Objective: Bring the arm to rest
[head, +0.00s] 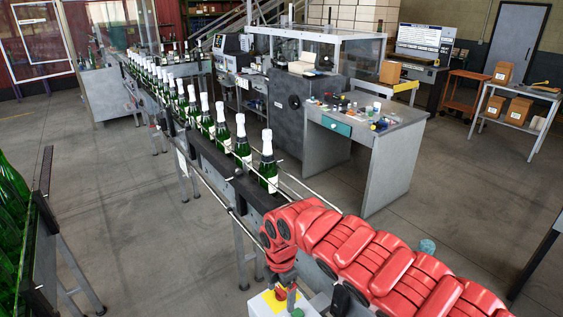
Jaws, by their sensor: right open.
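My red right arm (370,255) reaches in from the lower right, over the near end of the bottle conveyor. Its wrist bends down at the end, and my right gripper (284,281) hangs low, just above or beside a small control box (261,306) with a yellow top. The jaws are small and partly hidden by the wrist; I see nothing held in them. Whether the gripper touches the box I cannot tell. My left gripper is not in view.
A conveyor (212,154) carries a row of green bottles with white foil tops; the nearest bottle (268,165) stands close to my wrist. A workbench (378,133) with small items stands behind. Green bottles (12,215) stand at the left edge. The floor (440,190) on the right is clear.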

